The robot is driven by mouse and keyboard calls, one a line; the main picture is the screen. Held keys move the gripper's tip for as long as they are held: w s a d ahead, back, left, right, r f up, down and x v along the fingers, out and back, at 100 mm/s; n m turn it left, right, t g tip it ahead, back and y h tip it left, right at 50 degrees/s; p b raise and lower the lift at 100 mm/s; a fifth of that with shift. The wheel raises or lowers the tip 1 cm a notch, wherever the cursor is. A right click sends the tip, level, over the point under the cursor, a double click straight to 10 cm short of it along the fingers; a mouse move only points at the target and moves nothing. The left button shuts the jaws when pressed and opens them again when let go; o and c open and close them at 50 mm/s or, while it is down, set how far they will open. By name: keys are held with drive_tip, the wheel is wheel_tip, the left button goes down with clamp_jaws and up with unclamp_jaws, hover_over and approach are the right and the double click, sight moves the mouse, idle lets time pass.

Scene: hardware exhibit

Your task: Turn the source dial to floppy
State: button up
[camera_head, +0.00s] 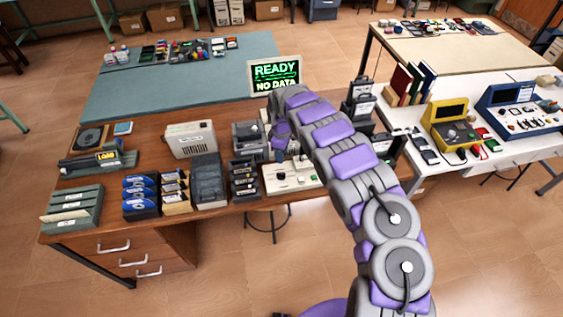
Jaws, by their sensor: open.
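A flat cream control panel (289,187) lies on the brown desk, just right of the desk's middle. A small dark round knob (282,177) shows on its left part and may be the source dial. Its labels and pointer are too small to read. My gripper (279,154) hangs down above the back of the panel, a little behind the knob, and appears apart from it. It is open, with nothing visible between its fingers. My arm comes from the lower right and hides part of the panel's right side.
A monitor (274,74) reading READY, NO DATA stands behind my gripper. A grey device (248,134) and a rack of dark cartridges (244,180) stand left of the panel. Disk boxes (141,195) and a cream unit (190,139) fill the desk's left. A white table (420,166) stands right.

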wheel_tip(320, 180, up, 6)
drive_tip(key=shift+f, duration=0.1)
idle(0.6)
drive_tip(key=s+d+r+m+h+b, duration=0.2)
drive_tip(key=s+d+r+m+b, duration=0.2)
drive_tip(key=s+d+r+m, duration=1.05)
drive_tip(key=s+d+g+y+b, duration=0.1)
drive_tip(key=s+d+b, duration=0.1)
drive_tip(key=s, duration=1.5)
drive_tip(key=s+d+y+b, duration=0.1)
drive_tip(key=s+d+b, duration=0.1)
drive_tip(key=s, duration=1.6)
drive_tip(key=shift+s+d+f+m+g, duration=0.25)
drive_tip(key=shift+s+f+m+g, duration=0.05)
drive_tip(key=shift+s+m+g, duration=0.1)
drive_tip(key=shift+w, duration=0.1)
